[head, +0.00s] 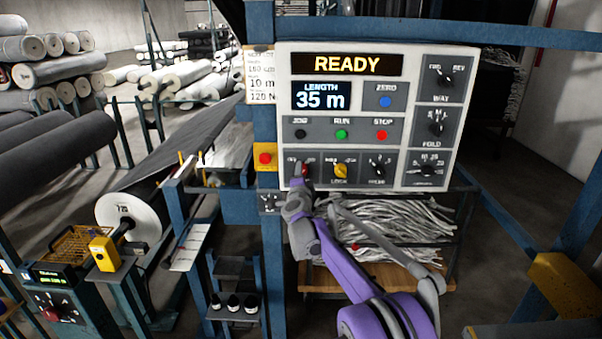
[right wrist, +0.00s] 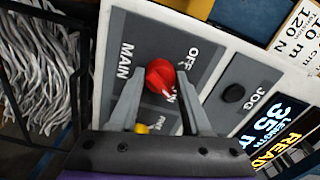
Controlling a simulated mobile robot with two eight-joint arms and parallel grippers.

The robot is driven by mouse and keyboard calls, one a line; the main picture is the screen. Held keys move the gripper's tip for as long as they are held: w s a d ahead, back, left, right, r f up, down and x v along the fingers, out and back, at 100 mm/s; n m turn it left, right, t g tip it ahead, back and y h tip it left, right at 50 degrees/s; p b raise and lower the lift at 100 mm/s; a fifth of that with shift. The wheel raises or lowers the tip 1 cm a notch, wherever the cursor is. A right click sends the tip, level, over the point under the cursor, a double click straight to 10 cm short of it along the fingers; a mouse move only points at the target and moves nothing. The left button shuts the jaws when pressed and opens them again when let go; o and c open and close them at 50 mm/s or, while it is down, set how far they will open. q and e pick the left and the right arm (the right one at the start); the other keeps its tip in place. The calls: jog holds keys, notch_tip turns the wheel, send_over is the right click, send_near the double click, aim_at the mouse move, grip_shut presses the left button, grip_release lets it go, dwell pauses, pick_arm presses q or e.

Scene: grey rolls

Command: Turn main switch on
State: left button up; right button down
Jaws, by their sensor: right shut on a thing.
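The main switch is a red knob (head: 305,171) at the lower left of the white control panel (head: 448,110). In the right wrist view the red knob (right wrist: 159,76) sits on a grey plate marked MAIN and OFF, with another word partly hidden by the knob. My right gripper (head: 301,185) reaches up to it from below. In the right wrist view its two fingers (right wrist: 161,82) are on either side of the knob, shut on it. The panel's display (head: 347,65) reads READY. The knob's exact pointing direction is hard to tell. My left gripper is out of view.
A yellow lock knob (head: 341,171) sits just right of the main switch. A yellow box with a red button (head: 265,158) is close on the left. A blue post (head: 268,240) stands beside the panel, and grey strips (head: 395,220) lie below it.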

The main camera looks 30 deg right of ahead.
jog(key=shift+m+p, duration=0.3)
jog(key=shift+m, duration=1)
jog(key=shift+c, duration=1.8)
grip_release()
jog(key=b+v, duration=0.2)
jog(key=v, duration=0.9)
